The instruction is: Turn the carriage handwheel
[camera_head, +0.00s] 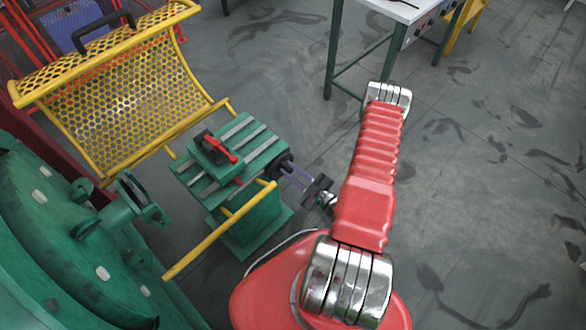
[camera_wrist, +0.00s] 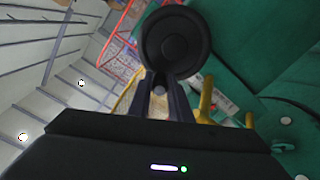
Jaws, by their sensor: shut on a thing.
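The carriage handwheel (camera_head: 277,163) is a small dark wheel on the right side of the green slotted carriage (camera_head: 262,150). In the wrist view the handwheel (camera_wrist: 175,40) is a round black disc straight ahead. My gripper (camera_head: 291,174) reaches it from the right, with its fingers pointing left. In the wrist view my gripper (camera_wrist: 162,82) has its two fingers converged at the wheel's lower edge, shut on it. A small grey piece shows between the fingers. Which part of the wheel is held cannot be told exactly.
A red lever (camera_head: 222,149) sits on top of the carriage. A yellow bar (camera_head: 220,231) runs in front of it, and a yellow mesh guard (camera_head: 125,95) stands behind. Large green machinery (camera_head: 50,245) fills the lower left. A table (camera_head: 400,10) stands at the back; floor to the right is clear.

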